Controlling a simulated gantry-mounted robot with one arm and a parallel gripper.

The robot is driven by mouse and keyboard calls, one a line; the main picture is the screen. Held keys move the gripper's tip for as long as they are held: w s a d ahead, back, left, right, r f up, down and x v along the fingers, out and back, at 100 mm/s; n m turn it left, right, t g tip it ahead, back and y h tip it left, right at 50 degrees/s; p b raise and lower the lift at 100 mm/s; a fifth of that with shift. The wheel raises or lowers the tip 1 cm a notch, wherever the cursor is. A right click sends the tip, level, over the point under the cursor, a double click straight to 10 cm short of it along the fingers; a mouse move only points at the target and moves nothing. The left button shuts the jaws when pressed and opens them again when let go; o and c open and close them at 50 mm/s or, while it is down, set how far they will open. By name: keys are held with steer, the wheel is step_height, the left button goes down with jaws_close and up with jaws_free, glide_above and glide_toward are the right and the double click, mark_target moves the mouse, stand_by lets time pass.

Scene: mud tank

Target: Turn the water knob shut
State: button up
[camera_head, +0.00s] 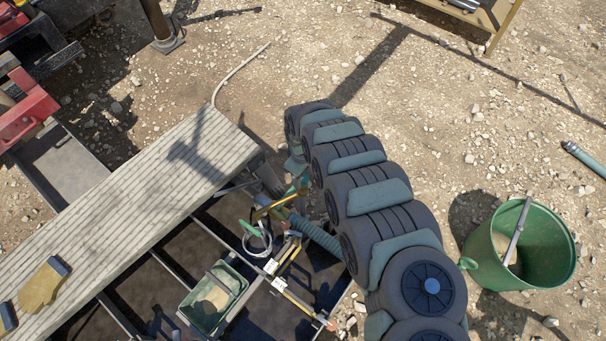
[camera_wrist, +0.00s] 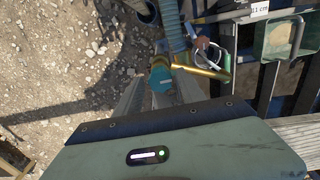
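A teal cylindrical knob (camera_wrist: 160,78) shows in the wrist view, just beyond my gripper and next to a brass pipe (camera_wrist: 207,66). My gripper (camera_wrist: 159,92) has its two grey fingers apart, one on each side of the knob. It appears that the knob lies between or just past the fingertips; whether they touch it I cannot tell. In the head view my gripper (camera_head: 297,168) hangs at the upper end of the brass pipework (camera_head: 281,201). My arm hides most of the knob there.
A ribbed teal hose (camera_head: 318,236) runs beside the pipework. A wooden plank (camera_head: 150,185) lies across the tank frame to the left. A green container (camera_head: 212,299) sits in the frame. A green bucket (camera_head: 480,250) stands on the gravel at right. Open gravel lies beyond the tank.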

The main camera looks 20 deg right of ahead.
jaws_close()
steer(key=shift+r, duration=0.1)
stand_by(0.4)
steer(key=m+p, duration=0.3)
steer(key=shift+a+r+m, duration=0.1)
steer(key=shift+m, duration=0.2)
steer(key=m+p, duration=0.3)
steer(key=m, duration=0.2)
steer(key=m+p, duration=0.2)
steer(key=m, duration=0.3)
steer(key=shift+m, duration=2.1)
